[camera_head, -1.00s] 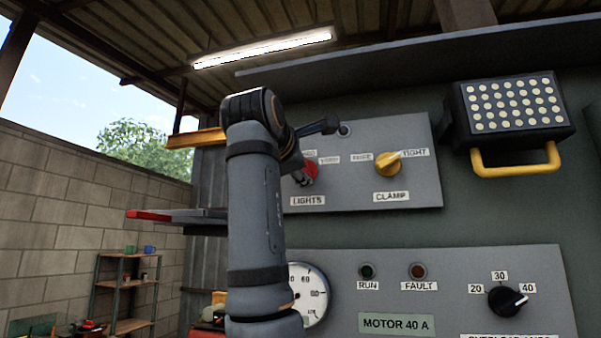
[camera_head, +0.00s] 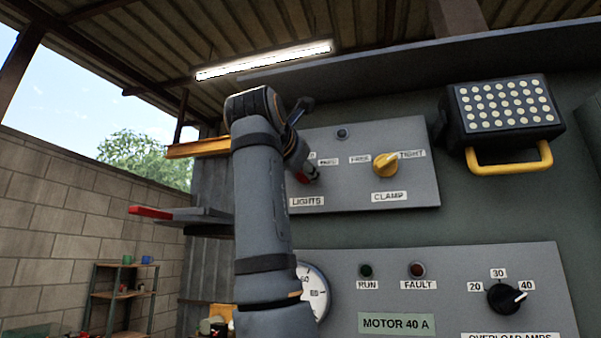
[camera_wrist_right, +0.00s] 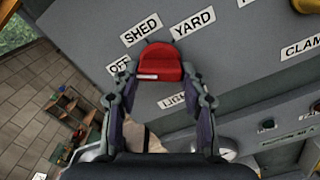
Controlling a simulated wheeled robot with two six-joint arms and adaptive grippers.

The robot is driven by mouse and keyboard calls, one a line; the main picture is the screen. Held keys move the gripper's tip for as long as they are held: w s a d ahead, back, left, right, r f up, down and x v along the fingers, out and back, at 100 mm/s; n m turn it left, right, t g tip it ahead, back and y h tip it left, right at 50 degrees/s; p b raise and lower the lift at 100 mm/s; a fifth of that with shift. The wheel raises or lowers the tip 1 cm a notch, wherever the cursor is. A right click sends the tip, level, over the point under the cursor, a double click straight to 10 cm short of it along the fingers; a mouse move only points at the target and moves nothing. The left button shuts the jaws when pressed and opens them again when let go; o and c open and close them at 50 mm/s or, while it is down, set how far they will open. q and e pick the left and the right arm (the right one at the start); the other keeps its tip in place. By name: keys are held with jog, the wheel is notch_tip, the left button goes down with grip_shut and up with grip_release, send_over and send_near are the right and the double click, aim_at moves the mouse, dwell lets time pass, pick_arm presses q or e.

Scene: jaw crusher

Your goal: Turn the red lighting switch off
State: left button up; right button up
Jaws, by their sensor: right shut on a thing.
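The red lighting switch (camera_wrist_right: 161,63) is a rotary knob on a grey panel, with OFF, SHED and YARD labels around its upper side in the right wrist view. My right gripper (camera_wrist_right: 161,76) is shut on it, a finger at each side. A short white mark shows at the knob's lower edge; I cannot tell which label the knob points at. In the head view only a bit of the red switch (camera_head: 303,177) shows above the LIGHTS label, the rest hidden by my right arm. My left gripper is not in view.
A yellow CLAMP knob (camera_head: 386,164) sits right of the switch on the same panel (camera_head: 420,190). A lamp with a yellow handle (camera_head: 510,158) hangs further right. The ceiling tube light (camera_head: 265,60) is lit. A lower panel carries a gauge (camera_head: 313,290) and a black dial (camera_head: 505,298).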

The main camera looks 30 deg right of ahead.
jog(key=shift+w+f, duration=0.1)
jog(key=shift+f, duration=0.15)
dwell(0.3)
jog(key=o, duration=0.9)
jog(key=shift+c, duration=0.2)
jog(key=shift+o, duration=1.4)
jog(key=shift+a+r, duration=0.1)
jog(key=shift+r, duration=0.05)
jog(key=v, duration=1.2)
